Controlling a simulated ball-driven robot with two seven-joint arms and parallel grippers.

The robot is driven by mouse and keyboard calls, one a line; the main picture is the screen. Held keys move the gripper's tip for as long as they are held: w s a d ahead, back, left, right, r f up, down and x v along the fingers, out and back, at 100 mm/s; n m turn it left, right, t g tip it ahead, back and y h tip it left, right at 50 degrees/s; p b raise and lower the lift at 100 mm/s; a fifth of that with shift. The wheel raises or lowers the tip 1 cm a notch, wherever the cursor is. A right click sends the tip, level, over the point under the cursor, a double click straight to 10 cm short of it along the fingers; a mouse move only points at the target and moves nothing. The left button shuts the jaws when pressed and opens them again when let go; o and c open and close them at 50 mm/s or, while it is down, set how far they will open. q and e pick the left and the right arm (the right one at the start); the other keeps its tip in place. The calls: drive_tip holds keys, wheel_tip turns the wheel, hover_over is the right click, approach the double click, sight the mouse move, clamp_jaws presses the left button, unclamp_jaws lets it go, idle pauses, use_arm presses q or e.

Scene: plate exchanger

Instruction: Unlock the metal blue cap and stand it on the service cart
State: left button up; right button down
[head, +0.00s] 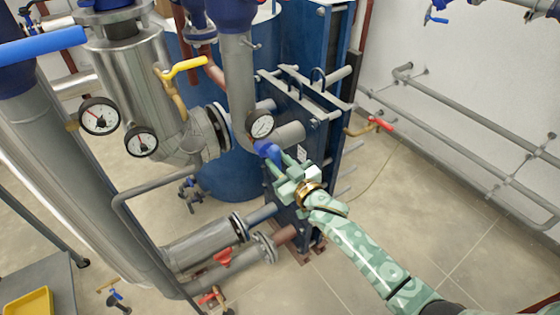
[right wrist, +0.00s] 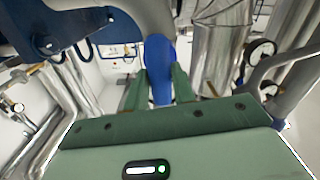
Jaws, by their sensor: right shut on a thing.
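In the right wrist view the blue cap (right wrist: 161,72) stands between the two green fingers (right wrist: 160,92). Whether it is locked or loose cannot be told. The service cart (head: 52,272) is a grey top at the lower left edge of the head view, partly cut off. My left gripper is not in view.
A yellow tray (head: 28,303) lies on the cart. Insulated pipes (head: 205,243) and a red valve handle (head: 222,257) lie between exchanger and cart. Open floor (head: 440,225) is at the right.

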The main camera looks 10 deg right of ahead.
drive_tip(key=shift+r, duration=0.1)
drive_tip(key=shift+s+d+p, duration=0.1)
drive_tip(key=shift+s+p, duration=0.2)
drive_tip(key=shift+p, duration=0.2)
drive_tip(key=shift+s+d, duration=0.15)
drive_tip(key=shift+s, duration=0.2)
drive_tip(key=shift+p+v, duration=0.6)
drive_tip(key=shift+v, duration=0.3)
drive_tip(key=shift+s+d, duration=0.1)
drive_tip(key=shift+s, duration=0.15)
